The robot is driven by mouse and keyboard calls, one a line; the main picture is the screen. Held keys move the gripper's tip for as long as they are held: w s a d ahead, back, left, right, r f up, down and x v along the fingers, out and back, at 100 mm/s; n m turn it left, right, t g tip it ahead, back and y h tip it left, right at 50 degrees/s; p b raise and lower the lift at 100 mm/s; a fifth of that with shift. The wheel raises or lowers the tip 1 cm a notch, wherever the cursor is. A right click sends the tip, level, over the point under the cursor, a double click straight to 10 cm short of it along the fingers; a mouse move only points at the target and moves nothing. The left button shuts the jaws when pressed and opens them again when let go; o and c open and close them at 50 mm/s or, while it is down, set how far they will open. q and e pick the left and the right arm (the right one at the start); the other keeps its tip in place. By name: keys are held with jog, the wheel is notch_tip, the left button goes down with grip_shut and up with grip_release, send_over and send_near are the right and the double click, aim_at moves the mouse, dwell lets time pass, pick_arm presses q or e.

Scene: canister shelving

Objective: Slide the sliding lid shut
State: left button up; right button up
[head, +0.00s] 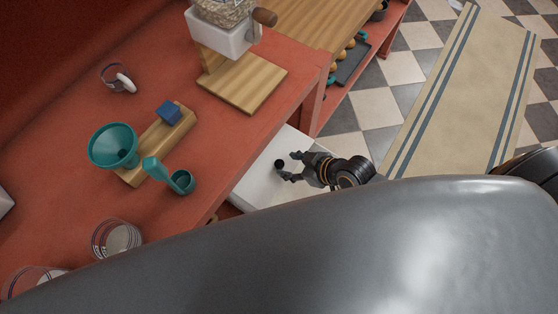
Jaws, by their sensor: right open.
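A white panel, which looks like the sliding lid (262,184), lies level below the edge of the red counter. A small dark round knob (279,163) stands on it. My right gripper (288,166) comes in from the right over the panel. Its two dark fingers are open, with the knob just ahead of and between the fingertips. I cannot tell whether they touch it. The counter hides the panel's left side, and my own grey body hides the near side. My left gripper is not in view.
The red counter (60,190) holds a teal funnel (113,146), a teal scoop (182,182), a wooden stand with a blue block (168,112), glass jars (117,238) and a grain dispenser (222,32). A lower shelf with a tray (352,66) stands behind. A striped rug (450,95) lies on the checkered floor.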

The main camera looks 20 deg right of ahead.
aim_at(280, 163)
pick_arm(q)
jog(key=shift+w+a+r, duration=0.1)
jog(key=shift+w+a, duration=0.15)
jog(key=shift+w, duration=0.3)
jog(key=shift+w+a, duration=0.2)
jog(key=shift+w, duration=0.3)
pick_arm(e)
jog(key=x, duration=0.5)
jog(key=shift+w+a+f, duration=0.15)
jog(key=shift+w+f, duration=0.1)
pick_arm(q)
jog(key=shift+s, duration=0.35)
pick_arm(e)
grip_shut()
